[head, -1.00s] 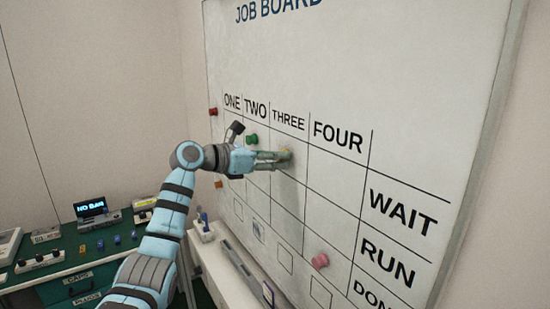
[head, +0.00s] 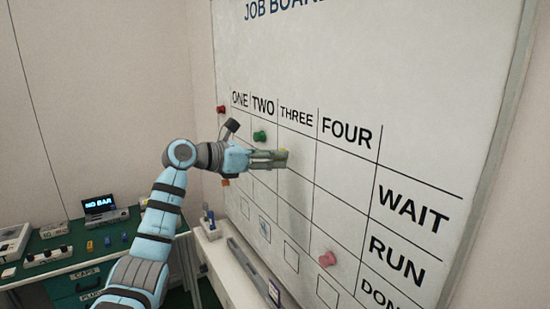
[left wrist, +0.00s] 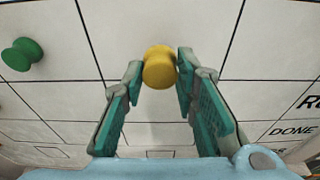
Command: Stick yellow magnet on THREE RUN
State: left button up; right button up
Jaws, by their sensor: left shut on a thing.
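My left gripper (head: 281,158) is shut on the yellow magnet (left wrist: 159,67), which sits between its fingertips in the left wrist view. In the head view the yellow magnet (head: 284,153) is a small patch at the fingertips, mostly hidden by them. It is in front of the THREE column of the job board (head: 420,110), overlapping the line between the WAIT and RUN rows in the wrist view. I cannot tell whether it touches the board. My right gripper is not in view.
A green magnet (head: 259,136) is in TWO, in the WAIT row. A pink magnet (head: 327,259) is low in FOUR; a red one (head: 221,109) is at the board's left edge. A ledge (head: 238,275) runs below the board. A green bench (head: 70,262) stands left.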

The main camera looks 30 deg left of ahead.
pick_arm(q)
jog(key=shift+s, duration=0.1)
jog(key=shift+f+b+v, duration=0.2)
jog(key=shift+b+v, duration=0.2)
jog(key=shift+v, duration=0.55)
jog(key=shift+f+b+v, duration=0.15)
jog(key=shift+b+v, duration=0.2)
jog(key=shift+v, duration=0.65)
jog(key=shift+f+b+v, duration=0.2)
jog(key=shift+b+v, duration=0.2)
jog(key=shift+v, duration=0.55)
